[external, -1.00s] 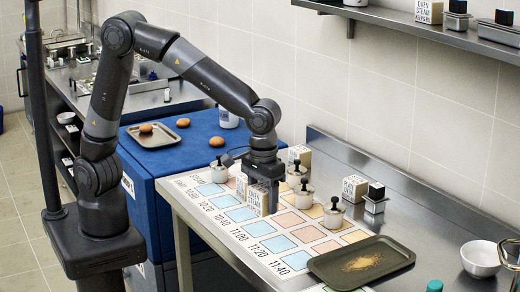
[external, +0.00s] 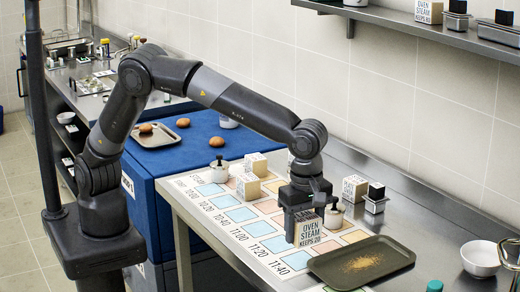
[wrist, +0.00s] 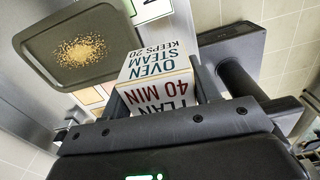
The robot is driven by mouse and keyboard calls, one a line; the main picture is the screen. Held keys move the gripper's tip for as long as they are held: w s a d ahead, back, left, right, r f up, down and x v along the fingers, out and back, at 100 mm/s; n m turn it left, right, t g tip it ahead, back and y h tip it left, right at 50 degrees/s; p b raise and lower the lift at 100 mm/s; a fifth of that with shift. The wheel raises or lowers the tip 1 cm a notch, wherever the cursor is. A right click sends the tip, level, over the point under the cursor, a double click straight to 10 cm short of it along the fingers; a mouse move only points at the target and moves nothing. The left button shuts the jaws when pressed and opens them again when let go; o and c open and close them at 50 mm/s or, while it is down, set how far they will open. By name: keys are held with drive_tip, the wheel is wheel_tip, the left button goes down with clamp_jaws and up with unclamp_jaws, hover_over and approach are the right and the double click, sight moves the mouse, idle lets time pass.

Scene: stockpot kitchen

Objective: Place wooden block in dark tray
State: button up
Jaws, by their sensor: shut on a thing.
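My gripper (external: 307,205) is shut on a pale wooden block (external: 308,231) with printed lettering. The held block also shows in the wrist view (wrist: 155,70), between the fingers, with "OVEN STEAM KEEPS 20" on one face and "40 MIN" on another. The dark tray (external: 330,275) lies on the steel table at the front right, with brown crumbs in its middle. In the external view the block is just beyond the tray's back-left corner. In the wrist view the tray (wrist: 40,50) is left of the block, apart from it.
Small lidded pots, including one (external: 334,216) close behind my gripper, stand nearby. A white bowl (external: 481,259) stands right of the tray.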

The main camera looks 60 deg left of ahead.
drive_tip(key=shift+s+d+n, duration=0.15)
drive_tip(key=shift+d+n, duration=0.15)
drive_tip(key=shift+d, duration=0.05)
drive_tip(key=shift+d+f, duration=0.1)
hover_over(337, 266)
wheel_tip(337, 266, down, 7)
drive_tip(key=shift+r, duration=0.1)
drive_tip(key=shift+f, duration=2)
drive_tip(key=shift+f, duration=0.1)
drive_tip(key=o, duration=1.1)
drive_tip(key=shift+c, duration=0.2)
